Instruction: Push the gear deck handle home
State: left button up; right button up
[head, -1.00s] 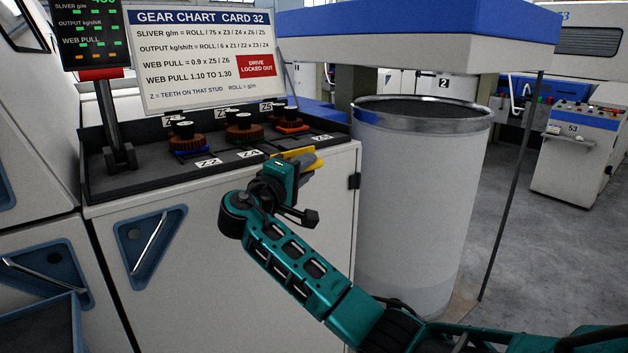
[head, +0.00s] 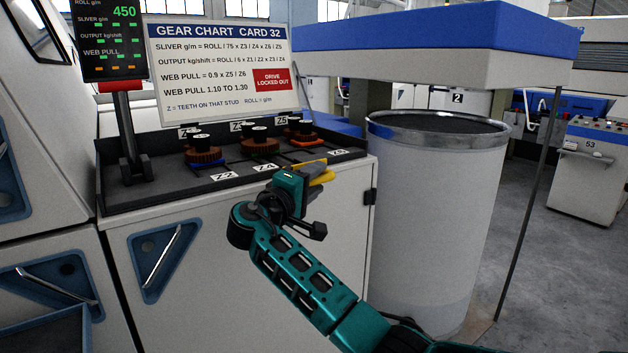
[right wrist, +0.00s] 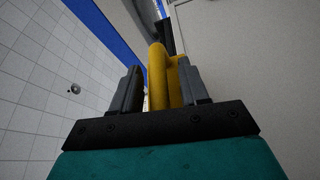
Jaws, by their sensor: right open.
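The gear deck (head: 232,176) is a dark tray with geared studs on top of the white cabinet. Its yellow handle (head: 315,168) is at the deck's front edge, near the right end, partly hidden by my right gripper (head: 308,180). In the right wrist view, the yellow handle (right wrist: 157,78) stands between the two grey fingers of my right gripper (right wrist: 160,80). The fingers are apart, on either side of it. I cannot tell whether either finger touches it. My left gripper is not in view.
The gear chart sign (head: 222,68) and a display (head: 108,42) stand behind and left of the deck. A tall white can (head: 428,220) stands right of the cabinet (head: 200,290), under a blue-topped machine (head: 430,25). Open grey floor (head: 560,260) lies farther right.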

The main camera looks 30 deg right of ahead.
jog(key=r+v, duration=0.1)
jog(key=v, duration=1.1)
jog(key=shift+a+f+b, duration=0.3)
jog(key=shift+f+b, duration=0.15)
jog(key=shift+f, duration=0.05)
jog(key=s+a+f+n+t+y, duration=0.15)
jog(key=f+y, duration=0.25)
jog(key=f, duration=0.5)
jog(key=s+f+n+y, duration=0.2)
jog(key=s+f+y, duration=0.15)
jog(key=f, duration=0.65)
jog(key=s+a+f+n+t+y, duration=0.1)
jog(key=f+y, duration=0.3)
jog(key=f, duration=0.5)
jog(key=s+a+f+m+y+p, duration=0.1)
jog(key=s+f+m+y, duration=0.1)
jog(key=s, duration=0.7)
jog(key=s+a+f+m+y, duration=0.1)
jog(key=s+f+m+y, duration=0.2)
jog(key=s, duration=0.7)
notch_tip(320, 180, down, 3)
jog(key=shift+s+a+f+y+p, duration=0.15)
jog(key=shift+a+y+p, duration=0.25)
jog(key=shift+y, duration=0.85)
